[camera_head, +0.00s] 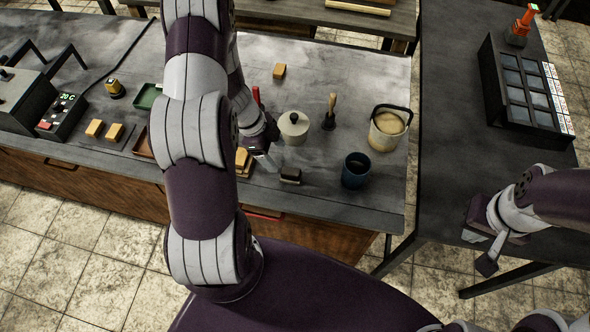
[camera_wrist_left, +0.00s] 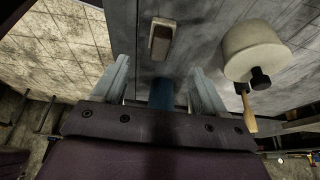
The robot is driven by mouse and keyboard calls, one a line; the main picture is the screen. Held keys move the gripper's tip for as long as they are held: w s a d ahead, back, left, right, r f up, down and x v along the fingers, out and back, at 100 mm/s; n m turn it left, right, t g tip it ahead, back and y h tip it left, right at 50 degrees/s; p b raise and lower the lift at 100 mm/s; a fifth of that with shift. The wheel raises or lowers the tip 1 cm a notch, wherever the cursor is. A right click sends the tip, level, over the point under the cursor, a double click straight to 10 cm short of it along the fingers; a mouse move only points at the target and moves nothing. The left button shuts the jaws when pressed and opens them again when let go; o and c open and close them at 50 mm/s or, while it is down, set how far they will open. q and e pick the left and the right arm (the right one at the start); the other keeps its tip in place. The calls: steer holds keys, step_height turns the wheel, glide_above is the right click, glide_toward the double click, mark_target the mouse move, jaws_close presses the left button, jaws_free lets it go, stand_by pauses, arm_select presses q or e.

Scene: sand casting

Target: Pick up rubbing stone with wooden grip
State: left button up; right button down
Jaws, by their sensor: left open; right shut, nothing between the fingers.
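A small block with a dark brown top and a pale edge, which looks like the rubbing stone with wooden grip (camera_head: 290,175), lies on the worktable near its front edge. In the left wrist view the rubbing stone (camera_wrist_left: 160,40) shows beyond the fingers, roughly centred between them and apart from them. My left gripper (camera_head: 266,159) is open and empty, just left of the stone and above the table. Its two spread fingers show in the left wrist view (camera_wrist_left: 160,85). My right gripper (camera_head: 485,252) is shut and empty by the dark side table at right.
A cream lidded pot (camera_head: 294,127) stands behind the stone and a blue cup (camera_head: 356,171) to its right. A wooden-handled tool (camera_head: 330,112) and a pail (camera_head: 389,128) stand farther right. Tan blocks (camera_head: 242,160) sit beside my left arm.

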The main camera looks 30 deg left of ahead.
mark_target(291, 170)
arm_select(q)
steer(key=x, duration=0.4)
steer(key=b+x, duration=0.1)
steer(key=x, duration=0.1)
steer(key=shift+w+d+f, duration=0.15)
steer(key=shift+w+d, duration=0.2)
steer(key=shift+d, duration=0.05)
steer(key=f, duration=0.1)
steer(key=d+f, duration=0.1)
steer(key=shift+s+f, duration=0.2)
steer(key=shift+f, duration=0.6)
steer(key=shift+w+d+f, duration=0.15)
steer(key=c, duration=1.2)
arm_select(e)
steer(key=shift+w+d+f, duration=0.1)
steer(key=shift+w+f, duration=0.05)
steer(key=shift+f, duration=0.35)
steer(key=shift+w+d+f, duration=0.1)
steer(key=shift+f, duration=0.4)
arm_select(q)
steer(key=shift+r, duration=0.2)
